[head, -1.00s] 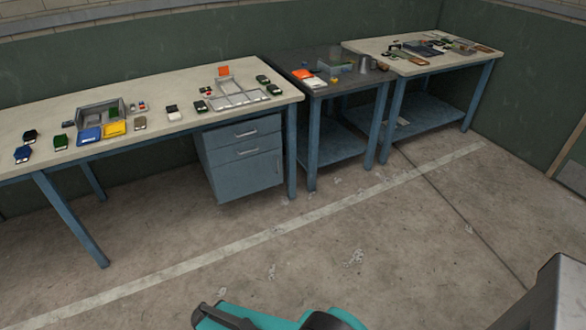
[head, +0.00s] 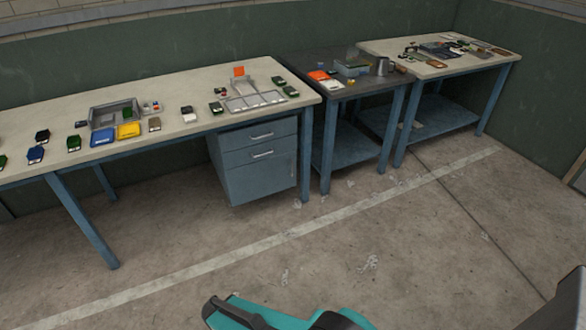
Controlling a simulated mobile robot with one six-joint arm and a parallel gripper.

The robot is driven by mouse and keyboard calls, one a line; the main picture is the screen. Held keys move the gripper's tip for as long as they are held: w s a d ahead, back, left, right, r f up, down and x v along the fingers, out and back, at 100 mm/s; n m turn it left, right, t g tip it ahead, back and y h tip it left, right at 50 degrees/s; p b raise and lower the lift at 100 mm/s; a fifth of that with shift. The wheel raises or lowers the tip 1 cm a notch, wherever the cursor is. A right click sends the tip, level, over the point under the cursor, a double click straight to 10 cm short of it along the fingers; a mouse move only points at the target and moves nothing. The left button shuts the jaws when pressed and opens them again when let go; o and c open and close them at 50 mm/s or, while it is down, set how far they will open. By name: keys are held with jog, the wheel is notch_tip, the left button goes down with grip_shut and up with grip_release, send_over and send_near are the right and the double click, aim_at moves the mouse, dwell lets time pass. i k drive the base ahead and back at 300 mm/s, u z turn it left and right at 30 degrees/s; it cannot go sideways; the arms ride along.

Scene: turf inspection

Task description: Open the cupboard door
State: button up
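A blue-grey under-bench cabinet (head: 215,160) hangs below the right part of the long bench. It has two drawers with horizontal bar handles at the top. Below them is a larger plain front, the cupboard door (head: 258,180), with a small upright handle (head: 293,165) near its right edge. The door looks shut. My gripper does not show; only teal and black parts of my own body are at the bottom edge, well apart from the cabinet across open floor.
The long bench (head: 180,129) carries trays and several small coloured boxes. Its blue leg (head: 306,150) stands just right of the cabinet. A dark-topped table (head: 340,92) and another bench (head: 420,68) stand farther right. The concrete floor (head: 190,285) before the cabinet is clear.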

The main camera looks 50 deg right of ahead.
aim_at(254, 181)
jog(key=z, duration=0.45)
jog(key=i, duration=1.4)
jog(key=u, duration=0.35)
